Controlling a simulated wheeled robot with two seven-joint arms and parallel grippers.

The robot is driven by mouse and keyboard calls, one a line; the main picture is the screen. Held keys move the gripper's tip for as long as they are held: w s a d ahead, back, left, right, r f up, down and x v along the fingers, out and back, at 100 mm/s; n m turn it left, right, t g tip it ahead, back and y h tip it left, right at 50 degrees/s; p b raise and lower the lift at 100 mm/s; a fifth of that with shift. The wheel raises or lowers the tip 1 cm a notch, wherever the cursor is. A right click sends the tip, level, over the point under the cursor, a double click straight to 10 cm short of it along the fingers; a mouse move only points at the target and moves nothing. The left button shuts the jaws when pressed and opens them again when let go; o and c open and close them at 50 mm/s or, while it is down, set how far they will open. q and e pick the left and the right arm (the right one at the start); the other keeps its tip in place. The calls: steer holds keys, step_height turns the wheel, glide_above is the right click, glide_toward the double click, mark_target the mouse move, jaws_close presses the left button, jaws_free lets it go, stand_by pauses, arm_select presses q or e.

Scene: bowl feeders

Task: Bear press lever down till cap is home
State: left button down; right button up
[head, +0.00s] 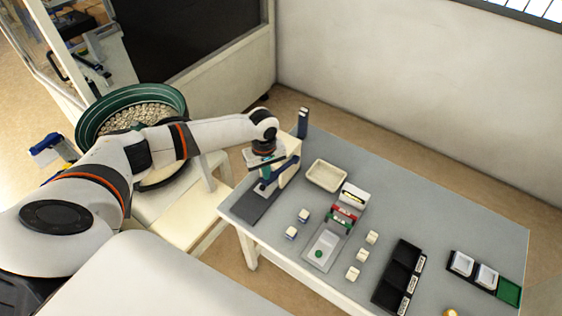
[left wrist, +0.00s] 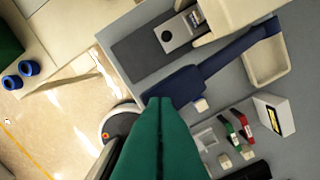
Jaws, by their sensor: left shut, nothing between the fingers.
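The bench press stands at the table's left end, with a cream column (head: 289,172) and a dark grey base (head: 252,208). In the left wrist view its dark blue lever (left wrist: 222,62) runs from the upper right to a broad end near my fingers. A silver fixture (left wrist: 186,31) sits on the base; I cannot make out a cap there or whether it is seated. My left gripper (head: 264,163) is at the press; its green fingers (left wrist: 160,103) are shut and empty, overlapping the lever's broad end in view. I cannot tell whether they touch it. My right gripper is not in view.
A green bowl feeder (head: 98,103) of pale parts stands left of the table. A cream tray (head: 327,175) lies right of the press. Small cream blocks (head: 353,273), a grey fixture plate (head: 322,250) and a black bin (head: 402,256) lie farther right.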

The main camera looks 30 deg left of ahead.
arm_select(q)
steer(key=shift+r+p, duration=0.3)
steer(key=shift+r, duration=1.55)
